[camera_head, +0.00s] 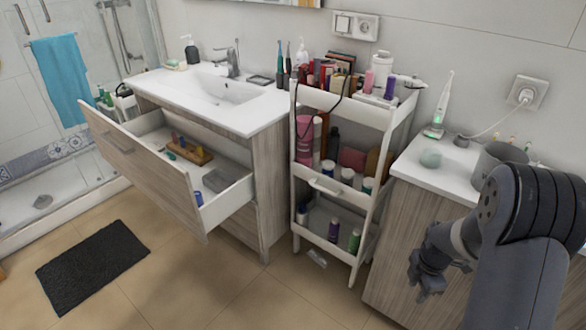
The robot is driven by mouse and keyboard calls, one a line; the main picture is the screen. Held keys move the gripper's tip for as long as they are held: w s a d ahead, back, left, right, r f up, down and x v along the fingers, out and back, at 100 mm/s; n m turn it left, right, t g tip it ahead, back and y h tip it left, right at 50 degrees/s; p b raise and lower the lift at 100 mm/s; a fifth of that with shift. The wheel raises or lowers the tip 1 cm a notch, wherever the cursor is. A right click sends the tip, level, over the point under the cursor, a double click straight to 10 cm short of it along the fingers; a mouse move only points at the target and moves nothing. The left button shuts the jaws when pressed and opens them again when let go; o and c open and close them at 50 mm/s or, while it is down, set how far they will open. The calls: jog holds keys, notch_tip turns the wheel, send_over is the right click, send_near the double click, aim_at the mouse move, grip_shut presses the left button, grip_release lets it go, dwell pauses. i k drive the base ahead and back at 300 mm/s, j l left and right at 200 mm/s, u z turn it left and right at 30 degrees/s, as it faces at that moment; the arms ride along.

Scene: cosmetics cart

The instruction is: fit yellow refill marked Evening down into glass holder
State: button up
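My gripper (420,280) hangs at the lower right, in front of the wooden cabinet side and apart from the cart and drawer. Its dark fingers are small and partly turned away, so I cannot tell whether they are open, and I see nothing in them. The open drawer holds a wooden block (197,156) with several small coloured pieces in it. These are too small to read any marking. I cannot make out the yellow Evening refill or the glass holder for certain.
The white cart (362,113) is crowded with cosmetics on its shelves. The open drawer (142,160) juts out below the sink (226,88).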

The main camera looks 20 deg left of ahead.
aim_at(431, 158)
jog(key=i+j+u, duration=1.05)
jog(key=i+u, duration=0.55)
jog(key=i, duration=0.2)
jog(key=i+l+u, duration=0.1)
jog(key=i+u, duration=0.3)
jog(key=i, duration=0.1)
